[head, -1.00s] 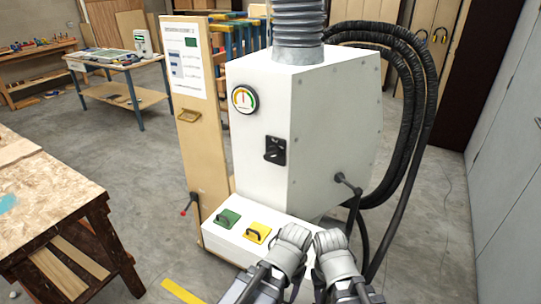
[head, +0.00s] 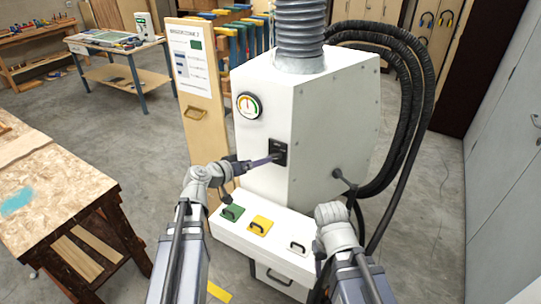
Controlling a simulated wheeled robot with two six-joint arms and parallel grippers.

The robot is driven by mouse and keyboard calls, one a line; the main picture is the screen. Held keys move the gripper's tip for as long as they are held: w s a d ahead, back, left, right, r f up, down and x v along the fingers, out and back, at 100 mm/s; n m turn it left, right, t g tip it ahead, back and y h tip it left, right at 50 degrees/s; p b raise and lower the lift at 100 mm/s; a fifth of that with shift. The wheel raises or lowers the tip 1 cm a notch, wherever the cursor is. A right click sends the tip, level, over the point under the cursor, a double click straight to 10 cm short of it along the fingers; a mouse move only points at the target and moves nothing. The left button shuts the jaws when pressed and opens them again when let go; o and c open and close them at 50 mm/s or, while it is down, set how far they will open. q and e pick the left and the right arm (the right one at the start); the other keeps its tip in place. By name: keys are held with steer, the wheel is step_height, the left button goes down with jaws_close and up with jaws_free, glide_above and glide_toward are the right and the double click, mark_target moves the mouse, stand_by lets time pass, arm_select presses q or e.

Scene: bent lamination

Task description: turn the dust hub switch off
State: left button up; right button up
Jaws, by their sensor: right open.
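The dust hub (head: 325,130) is a tall white cabinet in the middle of the head view. Its switch (head: 279,147) is a black plate on the front face, below a round gauge (head: 249,105). My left gripper (head: 262,161) reaches in from the left with its dark tip at the switch. It partly covers the lever, so I cannot tell the lever's position or whether the jaws are closed on it. My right gripper (head: 319,247) hangs low in front of the hub's base, right of the switch. It is open and empty, partly hidden by its own wrist.
The hub's low base carries a green pad (head: 232,212), a yellow pad (head: 261,224) and a white pad (head: 298,246), each with a black handle. A workbench (head: 60,175) stands at the left. Black hoses (head: 415,110) hang at the right. A tall wooden panel (head: 200,80) stands behind left.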

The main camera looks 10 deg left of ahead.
mark_target(275, 157)
arm_select(q)
steer(key=b+x, duration=0.2)
steer(key=x, duration=0.5)
steer(key=shift+w+d+f, duration=0.2)
steer(key=shift+w+d, duration=0.05)
steer(key=shift+c, duration=0.2)
